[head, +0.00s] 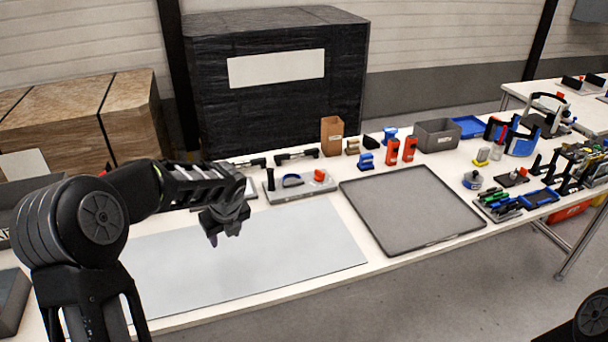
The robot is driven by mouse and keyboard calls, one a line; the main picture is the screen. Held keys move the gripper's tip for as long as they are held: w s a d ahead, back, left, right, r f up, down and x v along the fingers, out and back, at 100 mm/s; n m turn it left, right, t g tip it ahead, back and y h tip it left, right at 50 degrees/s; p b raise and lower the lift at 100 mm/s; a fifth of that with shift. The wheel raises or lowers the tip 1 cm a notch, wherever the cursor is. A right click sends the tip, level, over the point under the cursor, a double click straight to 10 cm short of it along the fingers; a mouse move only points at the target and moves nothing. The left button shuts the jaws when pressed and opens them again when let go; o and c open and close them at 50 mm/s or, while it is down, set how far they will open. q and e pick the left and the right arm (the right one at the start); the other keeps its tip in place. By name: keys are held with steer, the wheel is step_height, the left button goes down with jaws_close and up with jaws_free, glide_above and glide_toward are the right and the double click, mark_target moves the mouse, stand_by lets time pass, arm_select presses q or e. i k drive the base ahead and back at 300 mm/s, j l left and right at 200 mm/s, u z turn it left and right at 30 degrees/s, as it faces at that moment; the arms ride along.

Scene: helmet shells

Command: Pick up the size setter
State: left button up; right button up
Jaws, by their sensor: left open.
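My left arm comes in from the left, and my left gripper (225,236) hangs with its fingers down above the pale mat (290,262). It is open, and nothing shows between its fingers. I cannot tell for sure which object is the size setter; no label naming it can be read. Small tools stand well to the right of the gripper, among them a round grey and blue piece (473,181) and a black arched stand (545,112). My right gripper is out of view; only a part of my right arm shows at the bottom right corner.
A grey tray (412,243) lies empty right of the mat. Behind the mat is a grey holder board (306,189) with small parts. Orange-red bottles (409,149), a brown box (331,135) and a grey bin (437,136) stand along the back. The mat is clear.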

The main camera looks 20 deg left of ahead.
mark_target(291, 186)
steer(key=i, duration=1.1)
